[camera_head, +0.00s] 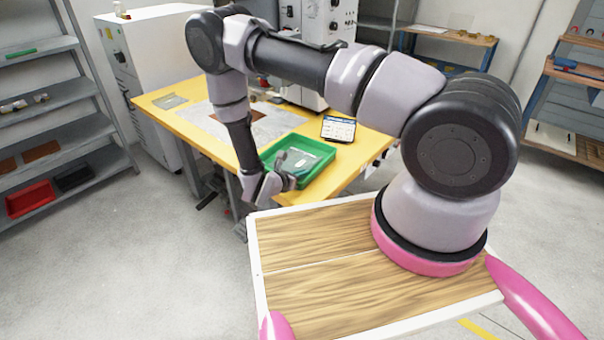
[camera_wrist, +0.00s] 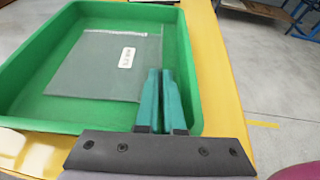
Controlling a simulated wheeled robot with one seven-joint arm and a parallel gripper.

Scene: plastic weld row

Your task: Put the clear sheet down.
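The clear sheet (camera_wrist: 95,65) is a see-through, greyish square with a small white label (camera_wrist: 127,57). It appears to lie flat on the floor of the green tray (camera_wrist: 185,75); the sheet also shows faintly in the head view (camera_head: 308,155), inside the tray (camera_head: 328,168). My gripper (camera_wrist: 160,72) has teal fingers side by side and nearly together, with no sheet visible between them. The fingers reach over the tray beside the sheet's right edge and overlap it in the picture; I cannot tell whether they touch it. The head view shows my gripper (camera_head: 283,172) at the tray's near left side.
The tray stands on a yellow table (camera_head: 345,172). A tablet (camera_head: 338,128) lies behind the tray, and a grey plate (camera_head: 215,127) lies to its left. A machine (camera_head: 318,35) stands at the back. Shelves (camera_head: 45,90) line the left wall.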

